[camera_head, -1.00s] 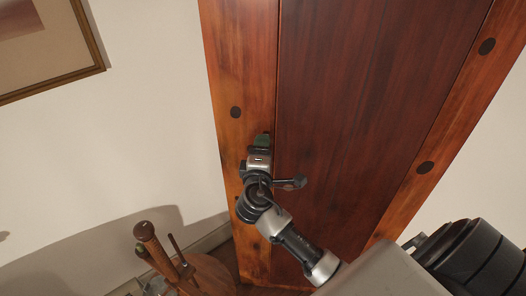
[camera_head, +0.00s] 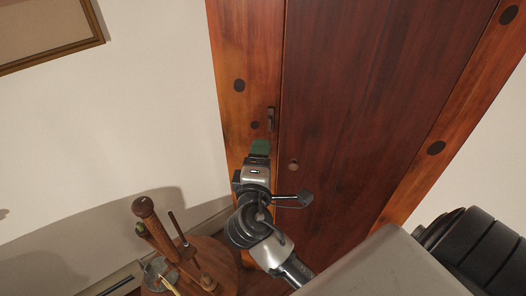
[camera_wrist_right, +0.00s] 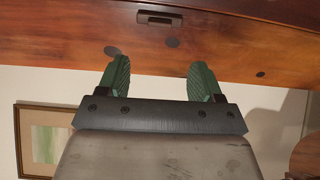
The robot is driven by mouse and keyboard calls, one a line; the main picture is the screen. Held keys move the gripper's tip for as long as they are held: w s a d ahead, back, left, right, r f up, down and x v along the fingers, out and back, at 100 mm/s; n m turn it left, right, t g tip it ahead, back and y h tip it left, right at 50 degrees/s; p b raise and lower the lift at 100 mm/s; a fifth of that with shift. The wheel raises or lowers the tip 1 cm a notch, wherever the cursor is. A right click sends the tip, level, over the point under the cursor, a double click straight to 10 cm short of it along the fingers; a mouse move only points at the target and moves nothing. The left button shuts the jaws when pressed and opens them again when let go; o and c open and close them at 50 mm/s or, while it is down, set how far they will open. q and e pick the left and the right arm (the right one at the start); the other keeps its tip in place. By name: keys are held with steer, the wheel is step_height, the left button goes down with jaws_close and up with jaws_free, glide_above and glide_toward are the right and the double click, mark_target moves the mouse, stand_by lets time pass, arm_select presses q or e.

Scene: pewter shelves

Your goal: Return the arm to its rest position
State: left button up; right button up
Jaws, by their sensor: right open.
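My right gripper (camera_head: 260,147) is in the middle of the head view, in front of a reddish-brown wooden door (camera_head: 350,110) with a lighter wooden frame. In the right wrist view its two green fingers (camera_wrist_right: 158,78) are spread apart with nothing between them. A small dark metal handle (camera_head: 271,119) is on the left frame post, just above the fingertips in the head view. It also shows beyond the fingers in the right wrist view (camera_wrist_right: 160,18), apart from them. My left gripper is not in view.
A round wooden table (camera_head: 225,266) with turned wooden pieces (camera_head: 150,220) and a glass-like item stands at the lower left, near my right arm. A framed picture (camera_head: 50,30) hangs on the pale wall (camera_head: 120,120). The wall between is bare.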

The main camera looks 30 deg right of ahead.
stand_by(0.5)
step_height(320, 180, down, 19)
steer(key=w+a+n+g+y+b, duration=0.1)
steer(key=w+a+n+g+y, duration=0.15)
steer(key=y, duration=0.25)
steer(key=s+a+f+m+g+y, duration=0.1)
steer(key=s+f+g+y, duration=0.15)
steer(key=f, duration=0.65)
steer(key=s+f+g+y, duration=0.1)
steer(key=s+f, duration=0.3)
steer(key=f, duration=0.6)
steer(key=s+f+m+g+y+b, duration=0.2)
steer(key=s+f+m+g, duration=0.1)
steer(key=s+f, duration=1.05)
steer(key=s+f+m+g, duration=0.1)
steer(key=s+f+m, duration=0.1)
steer(key=s, duration=0.4)
steer(key=s+d+f+m+g, duration=0.1)
steer(key=s+f+m, duration=0.1)
steer(key=s+f, duration=0.2)
steer(key=s+d+f+m+g+y, duration=0.1)
steer(key=s+f+m, duration=0.1)
steer(key=s, duration=0.7)
steer(key=shift+d+f+g+b, duration=0.15)
steer(key=shift+f+g+b, duration=0.25)
steer(key=shift+f, duration=0.45)
